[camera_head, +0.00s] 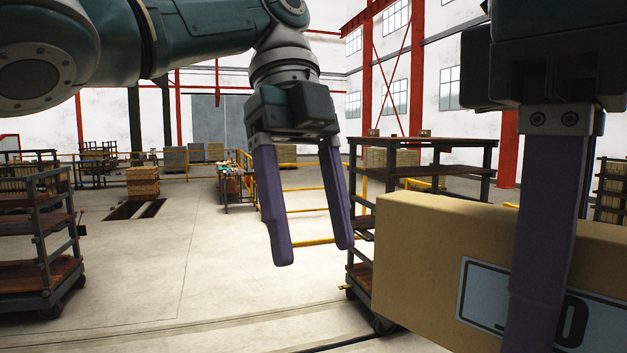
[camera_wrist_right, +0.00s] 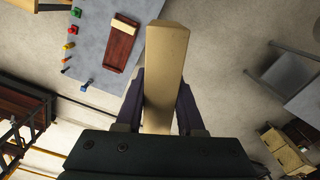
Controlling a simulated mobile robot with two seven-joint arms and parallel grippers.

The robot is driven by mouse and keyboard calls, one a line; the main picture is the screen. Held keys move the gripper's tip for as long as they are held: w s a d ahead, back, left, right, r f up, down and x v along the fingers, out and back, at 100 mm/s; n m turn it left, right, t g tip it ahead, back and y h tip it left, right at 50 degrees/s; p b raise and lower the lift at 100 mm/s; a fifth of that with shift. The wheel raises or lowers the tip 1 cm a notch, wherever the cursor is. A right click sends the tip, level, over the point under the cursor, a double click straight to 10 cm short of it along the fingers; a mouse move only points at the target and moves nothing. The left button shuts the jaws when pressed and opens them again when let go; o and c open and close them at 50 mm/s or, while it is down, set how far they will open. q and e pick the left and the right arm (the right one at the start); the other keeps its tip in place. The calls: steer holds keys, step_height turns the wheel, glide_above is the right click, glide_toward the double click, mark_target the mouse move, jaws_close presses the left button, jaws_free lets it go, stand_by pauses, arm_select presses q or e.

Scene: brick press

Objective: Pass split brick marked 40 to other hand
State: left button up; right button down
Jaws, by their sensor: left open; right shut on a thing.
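The split brick (camera_head: 430,262) is a long tan block with a pale blue label at the lower right of the head view. A finger covers part of the label; a 0 shows, the other digit is mostly hidden. My right gripper (camera_wrist_right: 160,82) is shut on the brick, one finger on each side; in the right wrist view the brick (camera_wrist_right: 166,45) sticks out beyond the fingers. My left gripper (camera_head: 314,252) is open and empty, fingers pointing down, to the left of the brick's free end and apart from it.
A dark shelf cart (camera_head: 437,143) stands behind the brick, and another rack (camera_head: 40,240) is at the left. In the right wrist view a grey table (camera_wrist_right: 95,50) holds a red-brown tray (camera_wrist_right: 122,48) and several small coloured items. Open floor lies at the centre left.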

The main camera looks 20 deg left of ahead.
mark_target(425, 197)
arm_select(q)
steer(key=shift+m+h, duration=0.3)
steer(key=s+d+r, duration=0.1)
steer(key=s+d, duration=0.1)
steer(key=d, duration=0.1)
steer(key=s+d+r, duration=0.1)
steer(key=s+d, duration=0.1)
steer(key=d, duration=0.1)
steer(key=s+d+r, duration=0.1)
steer(key=s+d, duration=0.1)
steer(key=d, duration=0.1)
steer(key=shift+d+r, duration=0.25)
steer(key=shift+d, duration=0.1)
steer(key=shift+f, duration=0.65)
steer(key=shift+x, duration=0.85)
steer(key=shift+r, duration=0.1)
jaws_close()
arm_select(e)
steer(key=shift+c, duration=2.2)
jaws_free()
